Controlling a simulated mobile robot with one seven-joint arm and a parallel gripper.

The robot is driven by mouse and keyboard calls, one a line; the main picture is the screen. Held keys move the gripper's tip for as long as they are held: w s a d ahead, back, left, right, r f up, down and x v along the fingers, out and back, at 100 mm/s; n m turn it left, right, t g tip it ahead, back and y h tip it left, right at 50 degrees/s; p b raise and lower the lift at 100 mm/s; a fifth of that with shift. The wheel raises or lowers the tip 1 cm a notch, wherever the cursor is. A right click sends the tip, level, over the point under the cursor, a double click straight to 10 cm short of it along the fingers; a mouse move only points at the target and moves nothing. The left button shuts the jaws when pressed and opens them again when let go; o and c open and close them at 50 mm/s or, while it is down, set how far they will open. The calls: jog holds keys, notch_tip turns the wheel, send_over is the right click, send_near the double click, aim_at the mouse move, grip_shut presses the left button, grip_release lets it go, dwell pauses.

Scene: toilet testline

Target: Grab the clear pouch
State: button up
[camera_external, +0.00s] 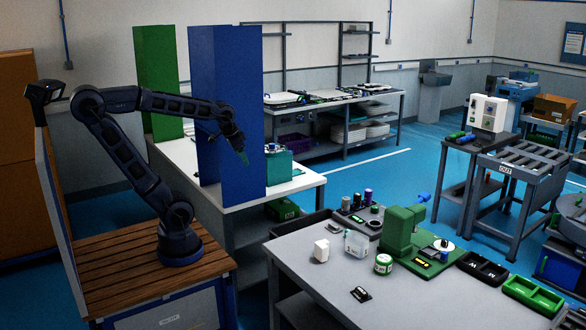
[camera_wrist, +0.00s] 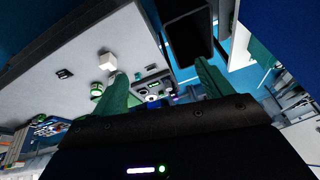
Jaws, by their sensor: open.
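The white block (camera_wrist: 107,61) and jar (camera_wrist: 97,89) show beside the left finger. I cannot make out the pouch there; the finger may hide it.
A tall blue panel (camera_external: 228,115) and a green one (camera_external: 158,80) stand on the white table to the left. A green machine (camera_external: 402,232) stands right of the pouch. A small black item (camera_external: 361,294) lies nearer the table's front. Bare table surface surrounds it.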

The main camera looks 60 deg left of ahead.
jog(key=w+d+f+m, duration=0.2)
jog(key=w+d, duration=0.1)
jog(key=w, duration=0.3)
jog(key=w+d+f+m, duration=0.1)
jog(key=w+d+m, duration=0.1)
jog(key=w+d, duration=0.35)
jog(key=m+g+h, duration=0.4)
jog(key=m+h, duration=0.1)
jog(key=m, duration=0.5)
send_near(358, 247)
jog(key=w+a+f, duration=0.2)
jog(key=x, duration=0.9)
jog(key=shift+w+a, duration=0.2)
jog(key=shift+w, duration=0.05)
jog(key=shift+d+f, duration=0.15)
jog(key=shift+f, duration=0.35)
jog(key=shift+f, duration=0.2)
jog(key=c, duration=1)
jog(key=shift+r, duration=0.1)
jog(key=shift+c, duration=0.2)
